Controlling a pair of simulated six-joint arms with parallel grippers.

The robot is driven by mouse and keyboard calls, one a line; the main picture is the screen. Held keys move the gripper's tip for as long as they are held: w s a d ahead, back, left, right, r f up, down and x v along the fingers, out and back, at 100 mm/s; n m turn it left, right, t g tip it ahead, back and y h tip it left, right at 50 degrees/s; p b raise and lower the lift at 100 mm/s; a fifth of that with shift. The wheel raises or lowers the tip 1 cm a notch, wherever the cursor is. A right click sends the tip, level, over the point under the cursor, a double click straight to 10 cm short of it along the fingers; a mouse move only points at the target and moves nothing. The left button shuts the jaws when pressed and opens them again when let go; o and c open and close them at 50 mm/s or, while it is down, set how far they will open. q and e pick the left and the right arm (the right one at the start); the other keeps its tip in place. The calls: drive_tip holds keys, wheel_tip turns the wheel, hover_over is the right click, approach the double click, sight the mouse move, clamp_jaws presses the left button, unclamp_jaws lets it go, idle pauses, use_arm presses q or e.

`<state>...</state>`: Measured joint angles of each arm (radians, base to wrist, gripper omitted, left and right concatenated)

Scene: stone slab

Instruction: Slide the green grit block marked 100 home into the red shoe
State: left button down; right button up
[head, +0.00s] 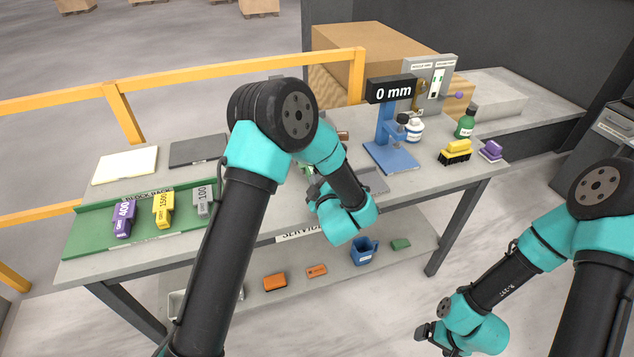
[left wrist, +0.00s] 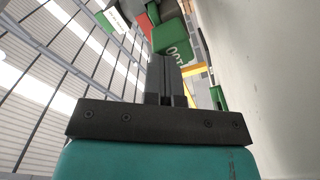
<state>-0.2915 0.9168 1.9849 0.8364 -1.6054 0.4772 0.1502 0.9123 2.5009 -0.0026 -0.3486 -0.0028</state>
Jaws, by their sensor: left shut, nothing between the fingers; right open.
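The green grit block (left wrist: 170,38) marked 100 shows in the left wrist view just beyond my left fingertips. A red part (left wrist: 137,14), likely the red shoe, lies beside it at the top; how far the block sits in it I cannot tell. My left gripper (left wrist: 168,70) is shut and empty, its fingertips close to the block; whether they touch is unclear. In the head view my left gripper (head: 311,180) is at the bench's middle, and my arm hides most of the block and shoe. My right gripper (head: 426,333) is open and empty, low at the front right, off the bench.
A green rack (head: 85,235) holds purple, yellow and grey blocks at left. A blue gauge stand (head: 388,158) reading 0 mm, bottles, a yellow brush (head: 455,151) and a purple block (head: 491,150) stand at right. A lower shelf holds a blue jug (head: 364,252) and blocks.

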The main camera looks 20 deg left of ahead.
use_arm(q)
drive_tip(key=shift+x, duration=1.6)
idle(0.4)
drive_tip(key=shift+s+d, duration=0.1)
drive_tip(key=shift+s, duration=0.05)
drive_tip(key=shift+v, duration=1.35)
drive_tip(key=shift+s+d, duration=0.1)
drive_tip(key=v, duration=1.7)
